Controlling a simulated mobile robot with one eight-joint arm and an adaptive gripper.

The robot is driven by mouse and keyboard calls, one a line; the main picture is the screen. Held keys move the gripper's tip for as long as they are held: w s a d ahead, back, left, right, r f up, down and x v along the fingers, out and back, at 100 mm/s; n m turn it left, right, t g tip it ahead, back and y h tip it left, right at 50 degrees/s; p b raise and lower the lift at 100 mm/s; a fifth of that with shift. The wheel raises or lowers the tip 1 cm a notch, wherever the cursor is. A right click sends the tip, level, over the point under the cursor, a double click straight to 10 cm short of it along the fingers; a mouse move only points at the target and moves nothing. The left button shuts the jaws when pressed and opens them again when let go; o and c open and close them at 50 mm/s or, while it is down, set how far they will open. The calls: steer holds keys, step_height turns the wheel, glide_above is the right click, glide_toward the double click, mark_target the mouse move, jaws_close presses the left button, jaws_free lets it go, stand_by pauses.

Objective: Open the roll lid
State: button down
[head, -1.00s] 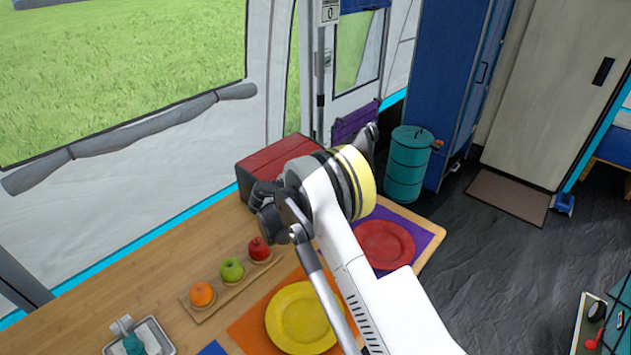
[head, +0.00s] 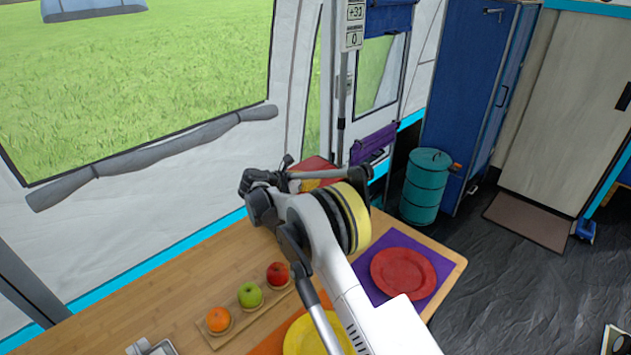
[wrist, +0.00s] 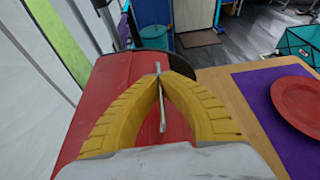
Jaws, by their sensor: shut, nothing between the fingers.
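A red box (head: 315,164) stands at the back of the wooden table, mostly hidden by my arm in the head view. In the wrist view, its red surface (wrist: 112,76) fills the middle, around and beyond my fingers. A thin silver bar, apparently the handle (wrist: 163,112), shows at the gap beneath my fingertips; I cannot tell if they touch it. My gripper (wrist: 160,78) is shut, its two yellow fingers meeting at the tips with nothing held. In the head view, it is largely hidden behind my wrist.
A wooden tray (head: 233,329) with an orange, a green apple and a red apple lies left of my arm. A red plate (head: 403,273) sits on a purple mat (head: 437,263) to the right. The tent wall runs close behind the table.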

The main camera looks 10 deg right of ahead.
steer(key=shift+a+f, duration=0.15)
steer(key=c, duration=1.6)
jaws_free()
steer(key=shift+w, duration=0.1)
steer(key=v, duration=1.2)
